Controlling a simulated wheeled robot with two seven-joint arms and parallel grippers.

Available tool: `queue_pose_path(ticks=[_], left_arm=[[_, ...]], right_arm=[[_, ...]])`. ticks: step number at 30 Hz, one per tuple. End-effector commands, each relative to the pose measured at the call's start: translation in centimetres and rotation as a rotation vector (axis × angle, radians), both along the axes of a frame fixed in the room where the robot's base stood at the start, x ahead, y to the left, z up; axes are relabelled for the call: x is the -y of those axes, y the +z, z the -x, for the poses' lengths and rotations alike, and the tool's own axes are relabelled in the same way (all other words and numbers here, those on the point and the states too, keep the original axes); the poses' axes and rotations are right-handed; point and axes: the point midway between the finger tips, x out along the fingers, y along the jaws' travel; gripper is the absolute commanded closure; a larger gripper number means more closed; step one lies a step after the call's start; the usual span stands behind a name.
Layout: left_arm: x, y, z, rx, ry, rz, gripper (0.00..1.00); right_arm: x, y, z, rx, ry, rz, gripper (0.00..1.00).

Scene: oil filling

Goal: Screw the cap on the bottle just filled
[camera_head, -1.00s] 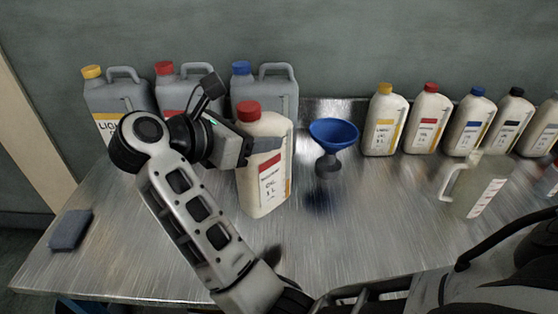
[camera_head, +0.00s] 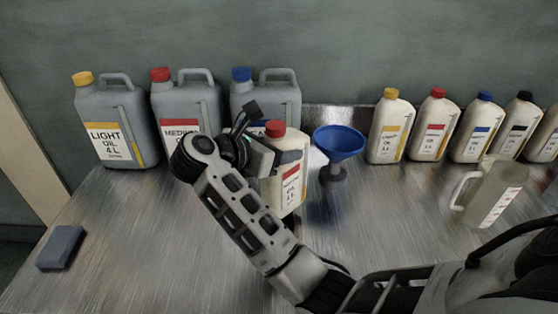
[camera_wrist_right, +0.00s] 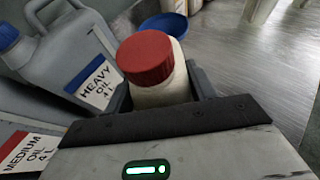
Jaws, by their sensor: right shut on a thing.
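A white bottle (camera_head: 290,172) with a red cap (camera_head: 275,129) and a red-striped label stands upright left of the blue funnel. My right gripper (camera_head: 265,160) is shut on its upper body from the left side. In the right wrist view the red cap (camera_wrist_right: 146,57) sits on the neck of the bottle (camera_wrist_right: 163,92), between my fingers. I cannot tell how tightly the cap is screwed, or whether the bottle's base touches the table. My left gripper is not in view.
Grey canisters of light (camera_head: 110,120), medium (camera_head: 187,105) and heavy oil (camera_head: 278,95) stand behind. The blue funnel (camera_head: 340,142) is close on the right. Several white bottles (camera_head: 432,125) and a clear jug (camera_head: 490,190) stand further right. A dark block (camera_head: 61,247) lies at left.

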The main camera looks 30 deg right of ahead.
Motion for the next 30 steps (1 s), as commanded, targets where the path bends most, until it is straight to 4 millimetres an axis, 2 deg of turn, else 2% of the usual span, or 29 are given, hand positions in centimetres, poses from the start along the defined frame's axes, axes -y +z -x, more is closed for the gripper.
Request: queue_pose_path(ticks=[2, 7, 12, 21, 25, 26, 28, 30], left_arm=[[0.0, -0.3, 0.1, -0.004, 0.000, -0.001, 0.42], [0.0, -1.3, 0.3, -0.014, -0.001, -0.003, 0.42], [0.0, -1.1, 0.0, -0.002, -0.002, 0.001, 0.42], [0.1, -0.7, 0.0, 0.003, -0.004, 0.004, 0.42], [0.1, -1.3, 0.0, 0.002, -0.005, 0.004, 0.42], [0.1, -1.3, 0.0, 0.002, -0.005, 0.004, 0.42], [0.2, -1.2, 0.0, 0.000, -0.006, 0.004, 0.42], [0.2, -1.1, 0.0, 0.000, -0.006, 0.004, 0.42]], right_arm=[[0.2, -0.2, -0.1, 0.003, -0.001, 0.002, 1.00], [0.8, -2.2, -0.2, 0.001, -0.001, 0.005, 1.00], [0.9, -3.8, -0.1, 0.002, -0.005, 0.004, 1.00], [0.9, -3.9, -0.1, 0.003, -0.004, 0.000, 1.00], [0.8, -4.4, -0.1, 0.002, -0.005, 0.000, 1.00], [0.8, -4.4, -0.1, 0.000, -0.005, -0.001, 0.42], [0.9, -4.3, -0.1, 0.000, -0.005, 0.000, 0.22], [0.9, -4.3, -0.1, 0.000, -0.005, 0.000, 0.22]])
